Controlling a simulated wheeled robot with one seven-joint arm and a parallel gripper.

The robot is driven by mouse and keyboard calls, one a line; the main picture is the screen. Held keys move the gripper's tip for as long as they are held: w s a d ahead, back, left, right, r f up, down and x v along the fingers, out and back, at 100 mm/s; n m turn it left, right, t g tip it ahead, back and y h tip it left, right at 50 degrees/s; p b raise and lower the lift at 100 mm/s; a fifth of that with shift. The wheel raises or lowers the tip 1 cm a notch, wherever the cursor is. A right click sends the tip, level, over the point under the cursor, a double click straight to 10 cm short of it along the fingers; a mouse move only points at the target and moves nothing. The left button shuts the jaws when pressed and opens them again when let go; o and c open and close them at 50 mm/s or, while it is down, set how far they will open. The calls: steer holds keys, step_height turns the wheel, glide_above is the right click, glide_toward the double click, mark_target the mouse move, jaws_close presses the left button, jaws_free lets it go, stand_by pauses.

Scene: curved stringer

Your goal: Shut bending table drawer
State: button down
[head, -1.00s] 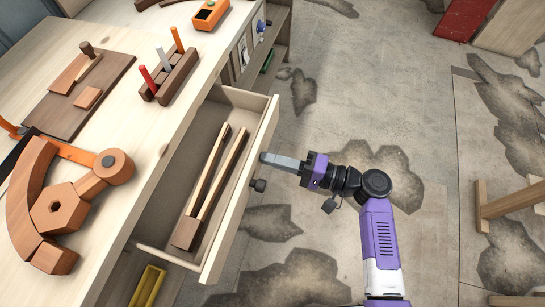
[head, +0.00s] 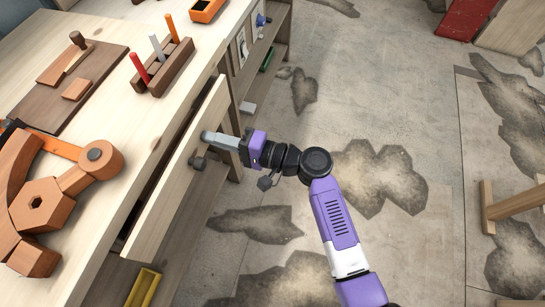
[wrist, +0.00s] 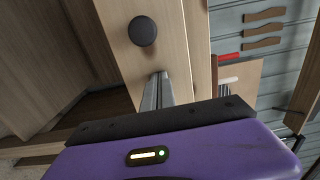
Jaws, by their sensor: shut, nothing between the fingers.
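The drawer (head: 172,190) of the wooden bending table (head: 110,155) is almost shut, with only a narrow dark gap behind its front panel. The drawer's round dark knob (head: 198,162) is on the front panel; it also shows in the wrist view (wrist: 143,31). My gripper (head: 207,138) is shut and empty. Its fingertips are at the drawer front, just beyond the knob and apart from it. In the wrist view the grey fingers (wrist: 157,92) point at the wooden front panel (wrist: 168,60). The drawer's contents are hidden.
On the table top are a curved wooden form (head: 45,205), a dark board (head: 68,88) and a tool block (head: 163,68). A yellow tray (head: 143,288) sits on the lower shelf. The floor to the right is open, with a wooden stand (head: 510,210) at the far right.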

mark_target(187, 132)
steer(key=b+x, duration=0.2)
steer(key=x, duration=0.3)
steer(key=shift+w+a+f, duration=0.1)
steer(key=shift+w+a, duration=0.05)
steer(key=shift+a, duration=0.2)
steer(key=shift+w+a, duration=0.15)
steer(key=shift+a, duration=0.4)
steer(key=shift+a+r, duration=0.15)
steer(key=shift+r, duration=0.1)
